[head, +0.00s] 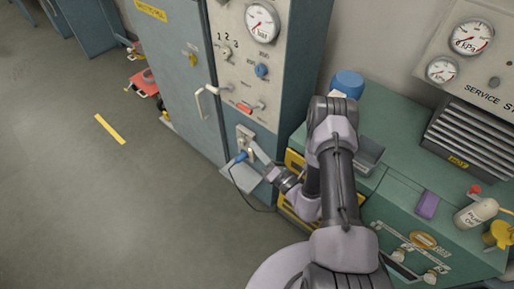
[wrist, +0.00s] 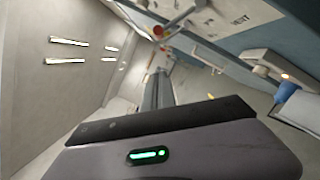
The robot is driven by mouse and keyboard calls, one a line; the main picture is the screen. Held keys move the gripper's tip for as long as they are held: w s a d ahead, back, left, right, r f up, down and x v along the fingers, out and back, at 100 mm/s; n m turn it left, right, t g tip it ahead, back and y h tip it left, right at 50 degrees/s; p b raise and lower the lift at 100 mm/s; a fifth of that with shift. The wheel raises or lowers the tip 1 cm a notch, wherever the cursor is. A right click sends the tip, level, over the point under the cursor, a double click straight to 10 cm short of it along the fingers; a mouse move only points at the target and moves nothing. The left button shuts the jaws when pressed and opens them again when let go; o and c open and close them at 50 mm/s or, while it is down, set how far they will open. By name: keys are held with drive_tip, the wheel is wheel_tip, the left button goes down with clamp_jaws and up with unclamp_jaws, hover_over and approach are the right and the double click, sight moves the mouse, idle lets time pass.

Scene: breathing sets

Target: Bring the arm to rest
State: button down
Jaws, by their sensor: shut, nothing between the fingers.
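My arm reaches over from the lower right of the head view, bent at the elbow. My gripper (head: 257,150) points at the lower front of the tall blue-grey cabinet (head: 180,60), close to a socket plate (head: 246,138). Its fingers are shut and empty; they also show in the wrist view (wrist: 160,80). A blue plug (head: 240,157) with a dark cable is at the socket plate, just left of my gripper. The plug also shows at the right of the wrist view (wrist: 286,91), apart from the fingers. Whether it is fully seated I cannot tell.
A small shelf (head: 246,178) juts out below the plug. A green bench (head: 390,130) stands right of my arm, with a blue-topped container (head: 347,84), a purple block (head: 428,205) and a white bottle (head: 476,212). A white lever handle (head: 200,103) sticks out of the cabinet.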

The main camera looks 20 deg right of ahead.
drive_tip(key=shift+a, duration=0.1)
idle(0.3)
drive_tip(key=a+r+n+g+y, duration=0.5)
drive_tip(key=a+r+n+y, duration=0.35)
drive_tip(key=r, duration=0.35)
drive_tip(key=s+a+r+n+g+y+b, duration=0.1)
drive_tip(key=s+a+r+n+g+b, duration=0.1)
drive_tip(key=s+a+r+n+g, duration=0.9)
drive_tip(key=s+d+n+g+h, duration=0.35)
drive_tip(key=s+n+h, duration=0.35)
drive_tip(key=s+n, duration=0.45)
drive_tip(key=s+d+r+n+t+h+b, duration=0.1)
drive_tip(key=s+d+r+n+t+h, duration=0.1)
drive_tip(key=d+n+t+h, duration=0.4)
drive_tip(key=s+d+t+h, duration=0.1)
drive_tip(key=d+h, duration=0.1)
drive_tip(key=d, duration=0.3)
drive_tip(key=shift+d+r+b, duration=0.2)
drive_tip(key=shift+b, duration=0.2)
